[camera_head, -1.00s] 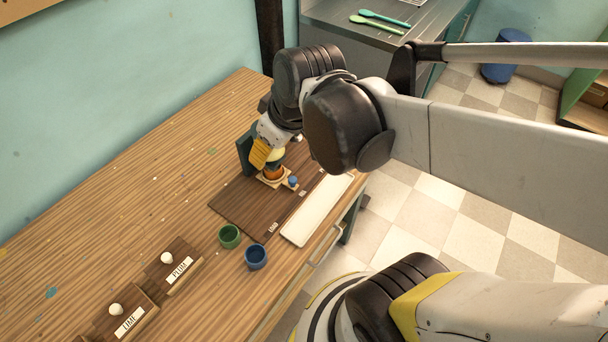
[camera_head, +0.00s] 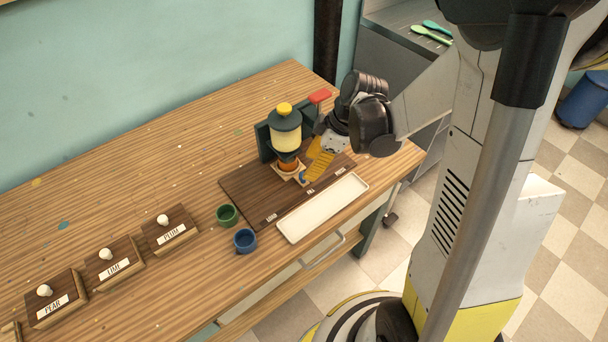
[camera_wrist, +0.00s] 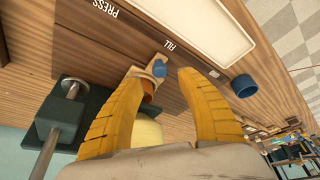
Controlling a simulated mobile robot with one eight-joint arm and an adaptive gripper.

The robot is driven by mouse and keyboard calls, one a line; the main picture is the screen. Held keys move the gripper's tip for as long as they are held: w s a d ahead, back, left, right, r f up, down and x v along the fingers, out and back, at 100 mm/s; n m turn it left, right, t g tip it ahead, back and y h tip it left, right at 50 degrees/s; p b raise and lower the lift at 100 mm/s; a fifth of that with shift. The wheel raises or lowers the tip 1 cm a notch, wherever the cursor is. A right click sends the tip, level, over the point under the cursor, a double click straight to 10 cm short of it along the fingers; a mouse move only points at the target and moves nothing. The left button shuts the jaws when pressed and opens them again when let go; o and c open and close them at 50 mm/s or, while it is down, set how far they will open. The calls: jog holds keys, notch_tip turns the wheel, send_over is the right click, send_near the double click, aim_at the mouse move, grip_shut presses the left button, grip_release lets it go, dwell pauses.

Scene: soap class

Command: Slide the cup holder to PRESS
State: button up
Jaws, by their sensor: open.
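The cup holder (camera_head: 279,169) is a small pale wooden plate with a blue knob (camera_head: 302,176). It sits on the dark board at FILL, under the dispenser (camera_head: 285,130), with an orange-brown cup (camera_head: 289,165) in it. My gripper (camera_head: 310,178) has yellow fingers and is open, close to the holder's right side. In the wrist view the blue knob (camera_wrist: 159,68) shows near and between the fingertips (camera_wrist: 160,80); I cannot tell whether they touch.
A red-ended lever (camera_head: 320,96) stands behind my gripper. A white tray (camera_head: 322,208) lies along the board's front. A green cup (camera_head: 227,215) and a blue cup (camera_head: 245,240) stand left of the tray. Label blocks, including PLUM (camera_head: 170,232), are at left.

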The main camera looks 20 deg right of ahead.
jog(key=b+x, duration=0.1)
jog(key=x, duration=0.4)
jog(key=shift+c, duration=0.5)
grip_shut()
